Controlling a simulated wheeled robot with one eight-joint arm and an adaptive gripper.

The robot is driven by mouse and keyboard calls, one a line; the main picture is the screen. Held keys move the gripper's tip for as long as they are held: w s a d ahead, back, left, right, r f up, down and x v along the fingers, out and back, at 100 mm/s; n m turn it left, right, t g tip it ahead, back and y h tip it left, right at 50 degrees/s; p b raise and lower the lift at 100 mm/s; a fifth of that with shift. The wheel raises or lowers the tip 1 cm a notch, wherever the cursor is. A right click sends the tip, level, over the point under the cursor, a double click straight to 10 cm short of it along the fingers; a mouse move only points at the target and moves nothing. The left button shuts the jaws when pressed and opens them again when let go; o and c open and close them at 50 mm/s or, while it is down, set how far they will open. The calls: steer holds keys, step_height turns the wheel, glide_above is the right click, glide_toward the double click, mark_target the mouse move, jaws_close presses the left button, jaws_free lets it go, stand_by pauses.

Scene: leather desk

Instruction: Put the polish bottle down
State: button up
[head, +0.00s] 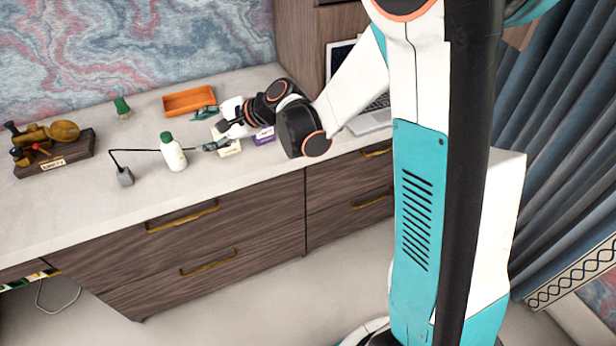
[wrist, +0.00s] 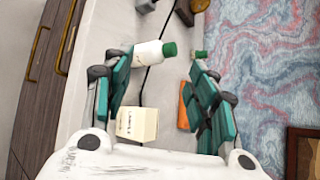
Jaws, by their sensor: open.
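The polish bottle (head: 174,156), white with a green cap, stands upright on the pale desk top (head: 90,222). It also shows in the wrist view (wrist: 147,55), ahead of my gripper and near the left fingertip. My gripper (head: 208,130) reaches in low over the desk from the right, to the right of the bottle. In the wrist view its teal fingers (wrist: 161,66) are spread wide with nothing held between them. The bottle appears apart from the fingers, though the exact gap to the left fingertip is hard to tell.
A cream box (head: 229,149) and a purple box (head: 264,136) lie by my gripper. An orange tray (head: 189,99) and a small green-topped item (head: 122,107) are behind. A grey block (head: 124,177) with a black cable and a wooden stand (head: 55,160) are left; a laptop (head: 372,119) is right.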

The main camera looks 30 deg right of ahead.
steer(key=s+d+r+n+h, duration=0.1)
steer(key=s+d+n+h, duration=0.2)
steer(key=s, duration=0.7)
steer(key=s+d+r+n+h, duration=0.2)
steer(key=s+d+n+h, duration=0.1)
steer(key=s+d+n, duration=0.2)
steer(key=s+d+r+n+g+h, duration=0.1)
steer(key=s+n, duration=0.6)
steer(key=s, duration=0.7)
steer(key=d+r+h, duration=0.1)
steer(key=d+h, duration=0.1)
steer(key=d, duration=0.1)
steer(key=shift+s+d, duration=0.3)
steer(key=shift+s, duration=0.05)
